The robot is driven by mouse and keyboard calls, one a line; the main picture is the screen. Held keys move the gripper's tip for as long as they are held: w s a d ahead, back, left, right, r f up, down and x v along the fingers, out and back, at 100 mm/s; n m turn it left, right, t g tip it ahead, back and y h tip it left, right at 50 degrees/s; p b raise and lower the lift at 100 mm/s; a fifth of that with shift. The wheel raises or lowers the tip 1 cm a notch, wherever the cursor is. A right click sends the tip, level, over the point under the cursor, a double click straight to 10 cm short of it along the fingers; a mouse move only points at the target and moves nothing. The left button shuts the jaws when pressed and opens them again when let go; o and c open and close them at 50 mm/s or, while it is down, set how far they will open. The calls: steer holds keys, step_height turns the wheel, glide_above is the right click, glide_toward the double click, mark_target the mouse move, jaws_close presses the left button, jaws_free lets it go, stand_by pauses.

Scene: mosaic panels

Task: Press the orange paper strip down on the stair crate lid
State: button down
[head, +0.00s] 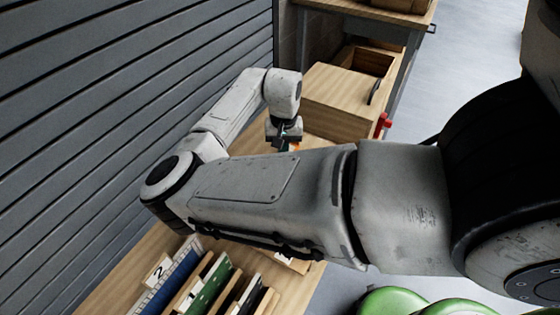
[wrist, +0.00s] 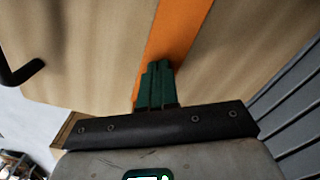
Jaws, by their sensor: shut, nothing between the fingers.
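The orange paper strip (wrist: 180,30) runs across a light wooden surface in the wrist view, from the top edge down to my fingers. The surface looks like part of the wooden crate (head: 340,92); I cannot tell for certain that it is the lid. In the head view only a small orange bit (head: 294,146) shows below my gripper (head: 286,138). My gripper's green fingers (wrist: 158,70) are shut and empty, over the strip and hiding part of it. I cannot tell whether the fingertips touch it.
A black handle (wrist: 20,72) is on the wood to the left in the wrist view. A grey slatted wall (head: 120,100) stands close on the left. Numbered upright panels (head: 200,285) stand on the bench in front. My arm hides much of the bench.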

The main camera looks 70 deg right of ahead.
step_height(320, 180, up, 8)
steer(key=p, duration=0.8)
stand_by(0.7)
